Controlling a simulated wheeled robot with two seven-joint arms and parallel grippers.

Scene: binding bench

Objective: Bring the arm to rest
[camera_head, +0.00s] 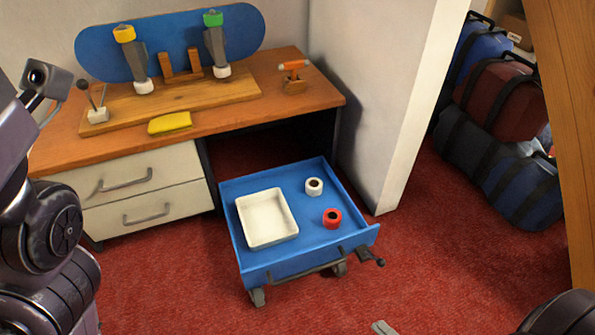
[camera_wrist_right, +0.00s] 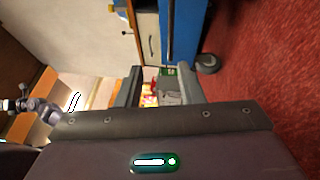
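My right gripper (camera_head: 383,327) shows only as a grey fingertip at the bottom edge of the head view, above the red carpet and in front of the blue cart. In the right wrist view its two fingers (camera_wrist_right: 160,88) stand apart, with a gap between them. I see no thing held there; small coloured shapes show through the gap, too small to name. A dark link of my right arm (camera_head: 562,315) shows at the bottom right corner. My left arm (camera_head: 40,225) fills the left edge, and I cannot make out its gripper.
The blue cart (camera_head: 300,262) carries a white tray (camera_head: 268,218), a white roll (camera_head: 314,187) and a red roll (camera_head: 332,218). Behind it stands a wooden desk (camera_head: 250,112) with a yellow cloth (camera_head: 170,123). Bags (camera_head: 500,100) lie at right. Carpet (camera_head: 450,260) right of the cart is clear.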

